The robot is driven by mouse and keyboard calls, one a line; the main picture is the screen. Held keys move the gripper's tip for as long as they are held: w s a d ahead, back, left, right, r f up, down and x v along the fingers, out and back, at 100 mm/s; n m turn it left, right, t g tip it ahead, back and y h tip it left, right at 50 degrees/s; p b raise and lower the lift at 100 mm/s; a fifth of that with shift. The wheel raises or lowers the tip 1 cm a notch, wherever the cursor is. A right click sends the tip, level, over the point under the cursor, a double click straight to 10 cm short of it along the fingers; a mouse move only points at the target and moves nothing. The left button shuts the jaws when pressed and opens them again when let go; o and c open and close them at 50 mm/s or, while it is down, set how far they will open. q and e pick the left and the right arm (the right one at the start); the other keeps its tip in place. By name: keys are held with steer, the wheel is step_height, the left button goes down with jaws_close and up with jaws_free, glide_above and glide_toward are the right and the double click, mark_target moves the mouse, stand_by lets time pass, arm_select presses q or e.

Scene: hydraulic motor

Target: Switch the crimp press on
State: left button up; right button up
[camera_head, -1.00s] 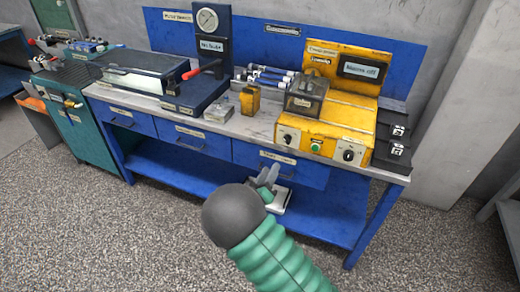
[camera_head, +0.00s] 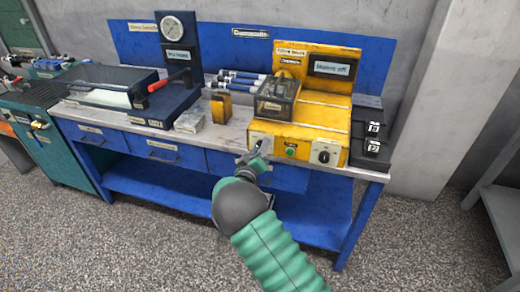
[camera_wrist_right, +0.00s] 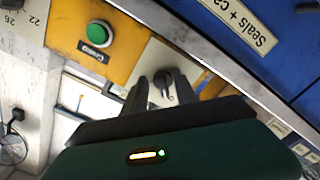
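The yellow crimp press (camera_head: 315,118) stands at the right of the bench, with a display (camera_head: 331,68) that seems to read "Mains off". Its front panel has a green button (camera_head: 291,152), a dark dial (camera_head: 323,157) on the right and a switch knob on a pale plate at the left, largely covered by my gripper in the head view. My right gripper (camera_head: 254,157) is at that left end. In the wrist view its fingers (camera_wrist_right: 162,92) are open, with the dark knob (camera_wrist_right: 164,80) between or just beyond their tips; contact cannot be told. My left gripper is out of view.
A drawer labelled "Seals" (camera_wrist_right: 237,20) lies below the panel.

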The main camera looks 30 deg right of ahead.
steer(key=shift+w+a, duration=0.2)
steer(key=shift+a, duration=0.35)
steer(key=c, duration=0.5)
steer(key=shift+r, duration=0.1)
steer(key=shift+c, duration=1.1)
steer(key=shift+s+d, duration=0.15)
steer(key=shift+d, duration=0.05)
jaws_close()
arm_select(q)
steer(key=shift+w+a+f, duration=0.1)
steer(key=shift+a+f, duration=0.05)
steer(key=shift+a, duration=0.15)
